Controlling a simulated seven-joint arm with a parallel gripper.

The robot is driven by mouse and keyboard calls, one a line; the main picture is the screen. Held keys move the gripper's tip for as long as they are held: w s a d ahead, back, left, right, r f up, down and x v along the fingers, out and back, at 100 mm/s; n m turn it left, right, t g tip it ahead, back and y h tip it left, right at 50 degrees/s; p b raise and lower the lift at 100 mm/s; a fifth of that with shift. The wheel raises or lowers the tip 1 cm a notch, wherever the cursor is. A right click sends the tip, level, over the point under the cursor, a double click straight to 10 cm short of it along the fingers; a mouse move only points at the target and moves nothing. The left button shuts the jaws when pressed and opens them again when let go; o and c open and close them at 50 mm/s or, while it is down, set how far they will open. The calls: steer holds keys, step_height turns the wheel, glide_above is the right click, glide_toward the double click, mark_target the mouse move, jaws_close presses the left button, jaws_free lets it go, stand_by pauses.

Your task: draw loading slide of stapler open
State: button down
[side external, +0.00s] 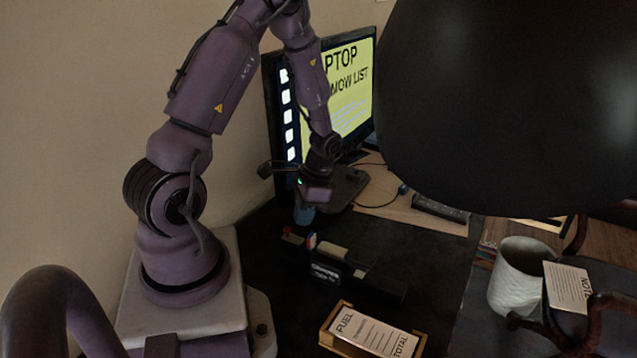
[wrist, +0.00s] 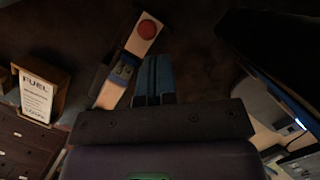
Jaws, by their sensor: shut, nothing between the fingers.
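The likely stapler is a long dark item with a pale top piece and a label (side external: 326,271), lying on the dark desk in the side view. A small red, white and blue part shows at its left end. In the wrist view a pale strip with a red round spot (wrist: 146,30) and a dark middle part lies just left of my fingers; it seems to be the same item. The loading slide cannot be made out clearly. My gripper (side external: 304,215) is above the desk, behind and left of the item. Its bluish fingers (wrist: 154,78) are shut together and empty.
A wooden tray with a FUEL paper (side external: 372,333) stands in front of the item. A monitor (side external: 345,85) stands behind my gripper. A large dark shape (side external: 510,100) blocks the upper right. Dark desk left of the item is bare.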

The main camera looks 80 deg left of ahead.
steer(key=w+v, duration=0.2)
steer(key=v, duration=0.9)
steer(key=s+d+r+t, duration=0.3)
steer(key=d+r+t, duration=0.1)
steer(key=d+r, duration=0.4)
steer(key=s+d+r+t, duration=0.4)
steer(key=d+r, duration=0.4)
steer(key=d, duration=0.3)
steer(key=shift+d+r+t, duration=0.3)
steer(key=shift+r+t, duration=0.05)
steer(key=shift+t, duration=0.05)
